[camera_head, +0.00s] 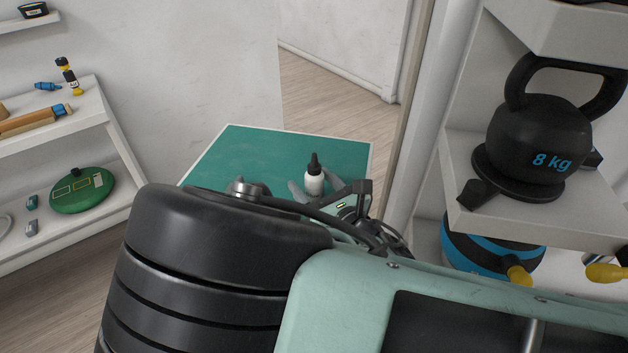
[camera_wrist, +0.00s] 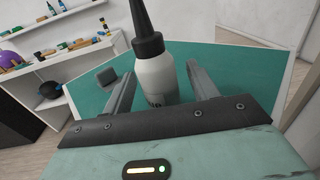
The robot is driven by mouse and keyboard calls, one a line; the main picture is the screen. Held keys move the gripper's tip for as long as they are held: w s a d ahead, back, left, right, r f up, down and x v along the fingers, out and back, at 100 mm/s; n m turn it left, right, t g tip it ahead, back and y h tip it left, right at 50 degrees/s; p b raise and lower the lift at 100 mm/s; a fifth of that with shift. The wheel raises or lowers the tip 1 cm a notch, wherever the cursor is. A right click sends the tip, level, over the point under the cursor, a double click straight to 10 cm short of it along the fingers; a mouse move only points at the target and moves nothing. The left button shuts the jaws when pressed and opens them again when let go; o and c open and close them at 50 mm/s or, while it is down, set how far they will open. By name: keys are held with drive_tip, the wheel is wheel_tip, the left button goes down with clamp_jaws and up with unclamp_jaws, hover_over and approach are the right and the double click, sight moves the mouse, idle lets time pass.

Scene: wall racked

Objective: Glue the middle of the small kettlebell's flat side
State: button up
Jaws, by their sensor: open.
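A white glue bottle (camera_head: 314,184) with a black pointed nozzle stands upright on a green table. In the head view my gripper (camera_head: 319,188) is low around the bottle, partly hidden by my arm. A black kettlebell (camera_head: 538,140) marked "8 kg" stands on a shelf at the right, handle up. Its flat side is not clearly visible.
The green table (camera_head: 255,150) is mostly bare; a small grey block (camera_wrist: 106,77) lies on it. A white shelf unit (camera_head: 480,222) at the right also holds a black and blue object (camera_head: 468,248). Another rack (camera_head: 110,128) at the left carries tools and a green disc-like thing (camera_head: 82,190).

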drive_tip(key=shift+x, duration=0.9)
drive_tip(key=shift+c, duration=0.3)
drive_tip(key=c, duration=1.1)
drive_tip(key=shift+o, duration=0.2)
wheel_tip(320, 180, up, 10)
